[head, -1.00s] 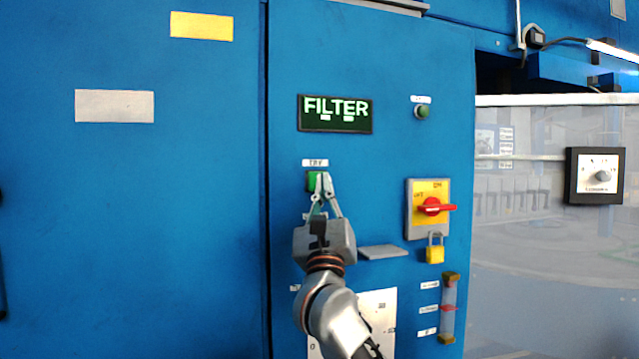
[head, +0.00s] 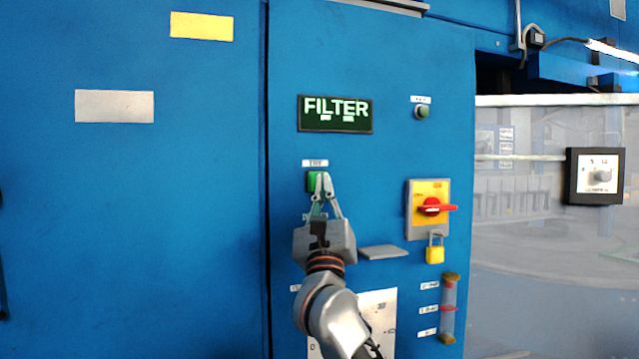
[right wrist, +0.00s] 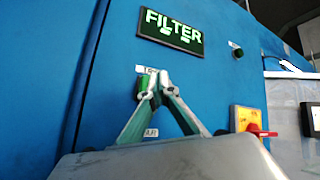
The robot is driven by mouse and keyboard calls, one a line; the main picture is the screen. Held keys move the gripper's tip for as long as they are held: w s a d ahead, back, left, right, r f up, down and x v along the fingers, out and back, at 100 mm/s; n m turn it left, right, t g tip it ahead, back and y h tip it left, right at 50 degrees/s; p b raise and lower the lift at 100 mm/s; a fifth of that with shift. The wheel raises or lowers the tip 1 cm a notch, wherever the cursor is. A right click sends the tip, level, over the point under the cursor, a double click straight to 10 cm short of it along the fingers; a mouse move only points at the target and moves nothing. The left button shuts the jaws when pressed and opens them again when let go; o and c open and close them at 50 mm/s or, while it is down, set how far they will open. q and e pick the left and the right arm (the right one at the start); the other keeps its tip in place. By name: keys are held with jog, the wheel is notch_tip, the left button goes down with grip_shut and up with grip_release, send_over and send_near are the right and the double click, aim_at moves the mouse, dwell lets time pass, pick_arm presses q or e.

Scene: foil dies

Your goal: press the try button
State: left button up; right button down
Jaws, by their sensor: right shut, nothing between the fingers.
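The green try button (head: 312,181) sits on the blue cabinet front, under a small white label (head: 315,163) that reads TRY. It also shows in the right wrist view (right wrist: 144,84), partly hidden behind my fingertips. My right gripper (head: 322,176) is shut and empty, its fingertips over the right part of the button. In the right wrist view my gripper (right wrist: 156,80) overlaps the button's right side. I cannot tell whether the fingertips touch it. The display (head: 335,114) above reads FILTER in pale letters. My left gripper is not in view.
Right of the button are a red rotary switch (head: 434,207) on a yellow plate, a yellow padlock (head: 435,255) and a small green button (head: 422,112). A grey ledge (head: 383,252) juts out beside my wrist. A sight tube (head: 449,308) is lower right.

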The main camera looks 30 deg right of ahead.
jog(key=shift+w, duration=0.2)
jog(key=shift+w+d, duration=0.1)
jog(key=shift+w, duration=0.15)
jog(key=shift+w+d, duration=0.1)
jog(key=shift+w, duration=0.4)
dwell(0.8)
jog(key=shift+s, duration=0.1)
dwell(0.3)
jog(key=shift+s+a+p, duration=0.2)
jog(key=shift+s+p, duration=0.4)
jog(key=shift+s, duration=0.2)
jog(key=s+p, duration=0.1)
jog(key=s, duration=0.1)
jog(key=s+a+p, duration=0.1)
jog(key=s, duration=0.2)
